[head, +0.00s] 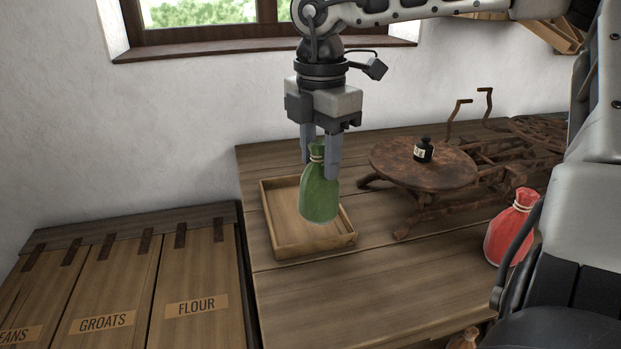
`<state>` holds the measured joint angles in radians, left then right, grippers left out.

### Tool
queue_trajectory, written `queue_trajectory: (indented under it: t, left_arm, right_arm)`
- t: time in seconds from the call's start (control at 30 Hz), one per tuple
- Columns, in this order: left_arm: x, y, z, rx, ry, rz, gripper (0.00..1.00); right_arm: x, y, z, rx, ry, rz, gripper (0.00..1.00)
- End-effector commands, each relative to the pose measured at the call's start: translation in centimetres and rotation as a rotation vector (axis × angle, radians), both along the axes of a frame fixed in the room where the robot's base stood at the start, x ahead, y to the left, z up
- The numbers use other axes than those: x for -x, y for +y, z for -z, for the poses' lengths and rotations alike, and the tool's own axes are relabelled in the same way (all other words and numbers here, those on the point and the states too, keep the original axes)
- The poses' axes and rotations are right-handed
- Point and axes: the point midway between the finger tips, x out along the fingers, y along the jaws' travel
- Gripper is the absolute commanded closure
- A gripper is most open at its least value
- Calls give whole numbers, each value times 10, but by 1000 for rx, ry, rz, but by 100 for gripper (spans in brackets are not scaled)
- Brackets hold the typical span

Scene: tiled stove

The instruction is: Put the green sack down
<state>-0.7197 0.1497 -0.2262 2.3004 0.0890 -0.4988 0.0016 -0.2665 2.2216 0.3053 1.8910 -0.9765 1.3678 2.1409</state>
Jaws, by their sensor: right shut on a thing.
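The green sack (319,197) hangs upright from my right gripper (320,155), whose fingers are shut on its tied neck. The sack appears in front of or over a shallow wooden tray (290,247) on the table; I cannot tell whether its bottom touches the tray. The sack hides part of the tray's floor and right wall. My left gripper is not in view.
A round rusty stand (400,165) holds a small dark bottle (424,151), right of the tray. A red sack (509,232) stands farther right on the wooden table (340,300). Labelled bins (195,275) are at left. The table front is clear.

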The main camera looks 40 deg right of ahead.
Motion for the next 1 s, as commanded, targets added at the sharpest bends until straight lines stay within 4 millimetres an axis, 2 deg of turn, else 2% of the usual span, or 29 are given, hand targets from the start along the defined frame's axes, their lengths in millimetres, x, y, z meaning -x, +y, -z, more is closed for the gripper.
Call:
queue_trajectory:
  t: [0.27, 0.47, 0.67, 0.7, 0.77, 0.8, 1.0]
  left_arm:
    - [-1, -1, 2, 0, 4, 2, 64]
    - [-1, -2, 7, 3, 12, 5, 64]
    - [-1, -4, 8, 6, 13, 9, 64]
    - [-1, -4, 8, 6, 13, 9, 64]
    - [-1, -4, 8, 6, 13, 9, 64]
    - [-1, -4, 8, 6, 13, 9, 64]
    - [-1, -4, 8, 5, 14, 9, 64]
  right_arm:
    - [-13, 7, 18, 1, 1, -1, 100]
    - [-13, 6, 45, -1, 0, 0, 100]
    - [-13, 6, 48, 0, 0, 0, 100]
    - [-13, 6, 49, 0, 2, 0, 56]
    - [-12, 6, 49, 0, 2, 0, 39]
    - [-12, 6, 49, 0, 2, 0, 37]
    - [-13, 6, 48, 0, 1, 0, 37]
